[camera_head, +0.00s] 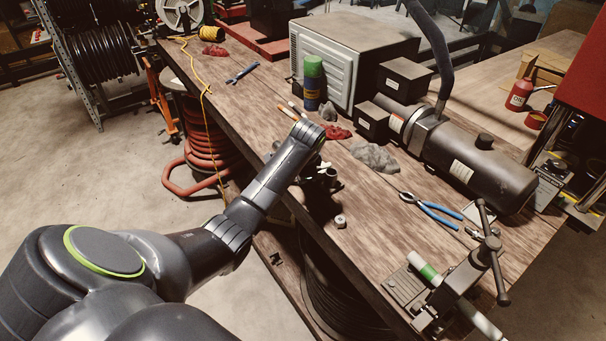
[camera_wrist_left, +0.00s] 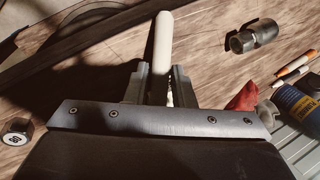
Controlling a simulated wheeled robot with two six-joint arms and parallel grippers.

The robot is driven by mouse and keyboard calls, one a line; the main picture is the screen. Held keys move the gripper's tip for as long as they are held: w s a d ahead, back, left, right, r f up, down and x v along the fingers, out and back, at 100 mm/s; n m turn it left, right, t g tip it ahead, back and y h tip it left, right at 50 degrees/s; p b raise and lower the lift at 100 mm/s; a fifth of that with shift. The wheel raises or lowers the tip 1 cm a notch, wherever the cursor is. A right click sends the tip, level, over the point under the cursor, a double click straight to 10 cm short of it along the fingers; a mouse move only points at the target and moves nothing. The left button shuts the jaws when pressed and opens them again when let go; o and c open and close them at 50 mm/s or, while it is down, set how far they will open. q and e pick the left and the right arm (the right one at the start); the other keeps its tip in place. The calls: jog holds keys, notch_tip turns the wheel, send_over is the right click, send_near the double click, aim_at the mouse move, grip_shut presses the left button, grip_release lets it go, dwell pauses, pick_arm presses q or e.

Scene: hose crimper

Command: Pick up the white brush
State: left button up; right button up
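The white brush shows in the left wrist view as a smooth white rod-like part (camera_wrist_left: 162,40) pointing up the picture, between and beyond the two fingers of my left gripper (camera_wrist_left: 161,72). The fingers stand close on either side of it. I cannot tell whether they press on it or whether it is lifted off the wood; its lower part is mostly hidden in shadow between the fingers. In the head view my left gripper (camera_head: 322,178) is low over the bench's near edge, partly behind my own arm, and the brush is not clearly visible. My right gripper is not in view.
The wooden bench (camera_head: 260,98) holds a green-capped blue can (camera_head: 312,84), red rags (camera_head: 338,132), a grey rag (camera_head: 375,157), blue-handled pliers (camera_head: 430,209) and a clamp device (camera_head: 455,290). A small metal nut (camera_head: 340,221) lies near the edge. A black fitting (camera_wrist_left: 254,36) lies right of the gripper.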

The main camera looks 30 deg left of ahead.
pick_arm(q)
grip_shut()
